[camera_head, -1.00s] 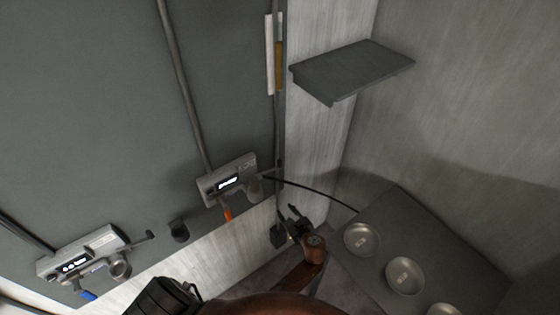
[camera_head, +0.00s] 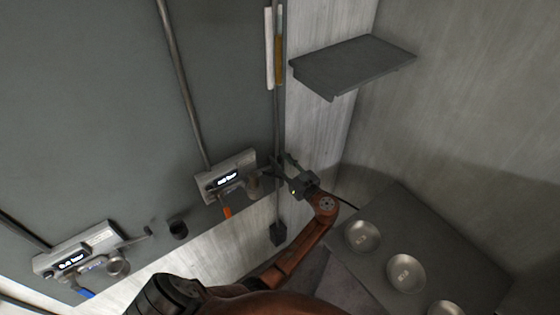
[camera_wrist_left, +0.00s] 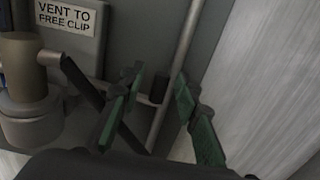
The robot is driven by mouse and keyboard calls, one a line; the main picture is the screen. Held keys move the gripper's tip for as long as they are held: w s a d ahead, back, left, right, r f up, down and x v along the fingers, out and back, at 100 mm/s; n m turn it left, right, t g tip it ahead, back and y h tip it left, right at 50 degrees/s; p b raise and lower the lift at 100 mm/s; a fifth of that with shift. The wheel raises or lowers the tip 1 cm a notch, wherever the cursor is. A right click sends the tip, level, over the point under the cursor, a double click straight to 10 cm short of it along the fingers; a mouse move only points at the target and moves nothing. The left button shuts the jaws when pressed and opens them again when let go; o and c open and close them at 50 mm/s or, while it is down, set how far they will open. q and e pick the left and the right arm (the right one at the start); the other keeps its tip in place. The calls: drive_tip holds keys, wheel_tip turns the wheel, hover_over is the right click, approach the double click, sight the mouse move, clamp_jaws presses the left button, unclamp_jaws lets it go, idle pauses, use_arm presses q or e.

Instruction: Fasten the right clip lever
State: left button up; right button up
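A dark bar (camera_wrist_left: 82,80), which looks like the clip lever, runs diagonally from beside the grey cylinder (camera_wrist_left: 22,75) and passes behind the left-hand finger. A short piece with a dark end shows in the gap. I cannot tell whether either finger touches the lever.
A second clip unit (camera_head: 78,252) with a blue tab is at lower left. A dark shelf (camera_head: 352,66) juts out at upper right. Metal bowls (camera_head: 405,273) sit on a grey surface at lower right.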

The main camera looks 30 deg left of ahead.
use_arm(q)
drive_tip(key=shift+w+a, duration=0.1)
drive_tip(key=shift+a, duration=0.1)
clamp_jaws()
idle(0.3)
idle(0.3)
